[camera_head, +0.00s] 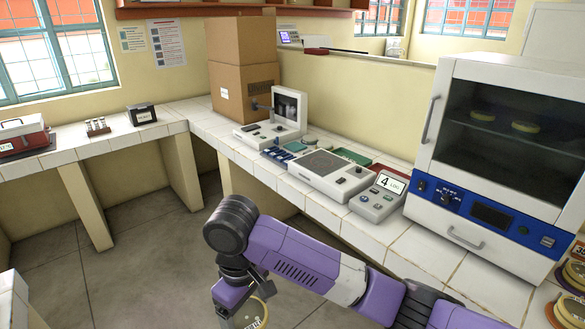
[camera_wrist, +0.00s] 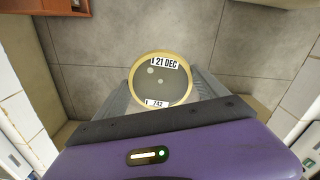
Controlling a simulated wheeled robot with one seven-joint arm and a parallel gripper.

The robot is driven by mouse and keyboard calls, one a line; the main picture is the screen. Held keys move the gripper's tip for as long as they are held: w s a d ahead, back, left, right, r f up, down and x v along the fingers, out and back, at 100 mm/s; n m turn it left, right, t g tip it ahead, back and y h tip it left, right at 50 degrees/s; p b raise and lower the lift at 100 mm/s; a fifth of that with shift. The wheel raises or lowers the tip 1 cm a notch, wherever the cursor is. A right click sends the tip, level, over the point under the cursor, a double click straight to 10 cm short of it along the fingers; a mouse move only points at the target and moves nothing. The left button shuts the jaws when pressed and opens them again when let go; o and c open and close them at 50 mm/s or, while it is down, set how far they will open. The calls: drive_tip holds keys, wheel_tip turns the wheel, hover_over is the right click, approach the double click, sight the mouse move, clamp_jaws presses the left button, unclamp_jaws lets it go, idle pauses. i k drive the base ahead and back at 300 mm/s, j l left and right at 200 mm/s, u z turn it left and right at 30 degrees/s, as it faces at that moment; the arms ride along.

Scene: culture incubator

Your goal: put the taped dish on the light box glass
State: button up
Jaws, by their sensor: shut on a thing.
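My gripper (camera_head: 242,306) is shut on a round dish (camera_wrist: 160,84), low over the floor in front of the counter. The dish has a pale yellow rim and white labels reading "21 DEC" and "742", with a few pale spots inside. In the head view the dish (camera_head: 258,317) is partly hidden by my gripper and cut by the bottom edge. A low white box with a flat grey panel (camera_head: 322,163), seemingly the light box glass, sits on the counter, apart from the dish. Its panel looks bare.
A white counter (camera_head: 445,253) runs along the wall. A keypad unit showing "4" (camera_head: 380,196) stands right of the box, then an incubator (camera_head: 495,130) with dishes inside. A white instrument (camera_head: 275,120) stands left. More dishes (camera_head: 570,309) are stacked at far right.

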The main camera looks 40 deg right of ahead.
sight(322, 162)
drive_tip(key=i, duration=1.6)
drive_tip(key=i+z, duration=0.15)
drive_tip(key=i, duration=0.65)
drive_tip(key=i+j+z, duration=0.15)
drive_tip(key=i, duration=0.6)
drive_tip(key=z, duration=0.4)
drive_tip(key=i+z, duration=0.15)
drive_tip(key=z, duration=0.2)
drive_tip(key=j+z, duration=0.1)
drive_tip(key=z, duration=0.3)
drive_tip(key=i+z, duration=0.1)
drive_tip(key=z, duration=0.25)
